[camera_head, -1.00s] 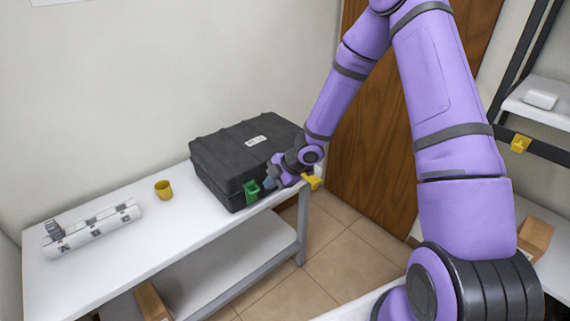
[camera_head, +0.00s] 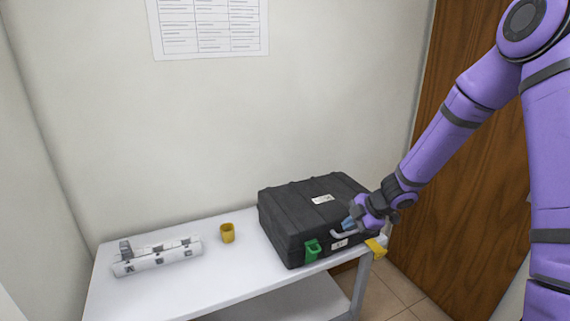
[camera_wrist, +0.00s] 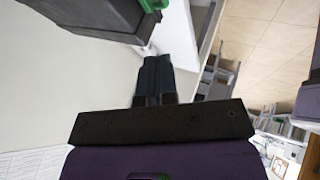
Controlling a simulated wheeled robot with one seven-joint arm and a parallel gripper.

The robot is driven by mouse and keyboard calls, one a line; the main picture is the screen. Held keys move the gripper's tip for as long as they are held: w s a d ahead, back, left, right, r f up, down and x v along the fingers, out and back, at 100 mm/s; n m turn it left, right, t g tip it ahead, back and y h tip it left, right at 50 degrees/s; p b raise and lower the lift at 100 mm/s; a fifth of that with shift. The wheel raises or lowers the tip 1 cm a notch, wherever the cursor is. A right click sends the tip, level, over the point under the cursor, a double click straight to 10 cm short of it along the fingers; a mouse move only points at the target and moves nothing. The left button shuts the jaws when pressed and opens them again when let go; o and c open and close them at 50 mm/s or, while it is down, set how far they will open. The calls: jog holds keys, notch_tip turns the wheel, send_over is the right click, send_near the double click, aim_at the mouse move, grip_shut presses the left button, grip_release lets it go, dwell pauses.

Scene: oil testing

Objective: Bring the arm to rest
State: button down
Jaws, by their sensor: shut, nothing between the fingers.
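My gripper (camera_head: 348,224) is at the front right of a closed black case (camera_head: 300,205) in the head view and hides part of its front. Its fingers (camera_wrist: 155,65) are pressed together in the wrist view, with nothing between them. The case also shows at the upper left of the wrist view (camera_wrist: 85,15), apart from the fingertips in that picture. In the head view I cannot tell whether the gripper touches it. My purple arm reaches down from the upper right, bent at the elbow.
The case has a green latch (camera_head: 312,250) and a yellow latch (camera_head: 376,248). It stands on a white table (camera_head: 215,275) beside a yellow cup (camera_head: 227,233) and a white lettered rack (camera_head: 157,258). A wooden door (camera_head: 450,210) stands at the right, a wall behind.

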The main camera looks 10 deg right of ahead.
jog(key=s+d+r+m+t+h, duration=0.1)
jog(key=s+d+r+m+h, duration=0.25)
jog(key=r, duration=0.45)
jog(key=s+d+r+m+t+h, duration=0.1)
jog(key=s+d+r+m+h, duration=0.2)
jog(key=r, duration=0.4)
jog(key=s+d+r+m+t+h, duration=0.1)
jog(key=d+r+m+t+h, duration=0.2)
jog(key=r, duration=0.5)
jog(key=s+a+r+m+g+y, duration=0.1)
jog(key=s+r+m, duration=0.1)
jog(key=s, duration=0.6)
jog(key=s+a+r+m+g+y, duration=0.1)
jog(key=s+a+r+m, duration=0.1)
jog(key=s+m, duration=0.3)
jog(key=s+a+r+m+g+y, duration=0.1)
jog(key=s+a+r+m, duration=0.1)
jog(key=s, duration=1)
jog(key=shift+a+r+m+g, duration=0.25)
jog(key=shift+r+m+g, duration=0.15)
jog(key=shift+r+m, duration=0.55)
jog(key=shift+f, duration=0.1)
